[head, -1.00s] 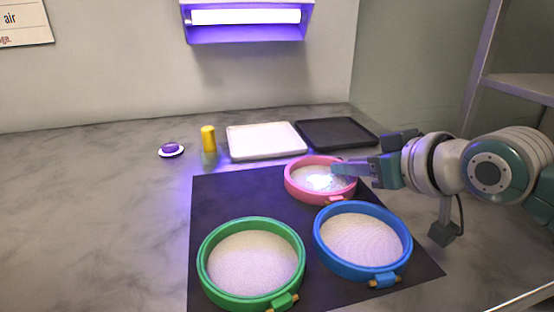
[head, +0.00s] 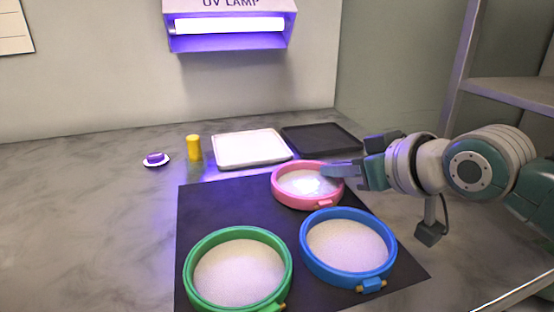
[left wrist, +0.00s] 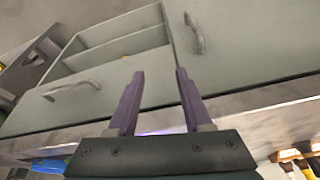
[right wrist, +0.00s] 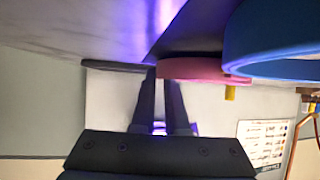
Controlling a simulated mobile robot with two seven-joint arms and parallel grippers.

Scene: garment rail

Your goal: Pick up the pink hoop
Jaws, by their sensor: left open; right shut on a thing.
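The pink hoop (head: 280,190), a ring around pale fabric with a bright glare spot, lies at the back of the dark mat. My right gripper (head: 332,171) reaches in from the right and is shut on its right rim. In the right wrist view, the pink hoop (right wrist: 200,68) shows just beyond the right gripper's close-set fingers (right wrist: 158,88); the exact contact is hidden. My left gripper (left wrist: 158,74) is open and empty in the left wrist view, in front of grey drawers, and is out of the head view.
A green hoop (head: 190,270) and a blue hoop (head: 307,255) lie nearer on the dark mat (head: 205,212). Behind are a white tray (head: 250,148), a black tray (head: 322,138), a yellow cylinder (head: 194,148) and a purple-topped disc (head: 156,159). A UV lamp (head: 230,28) hangs above. The left counter is clear.

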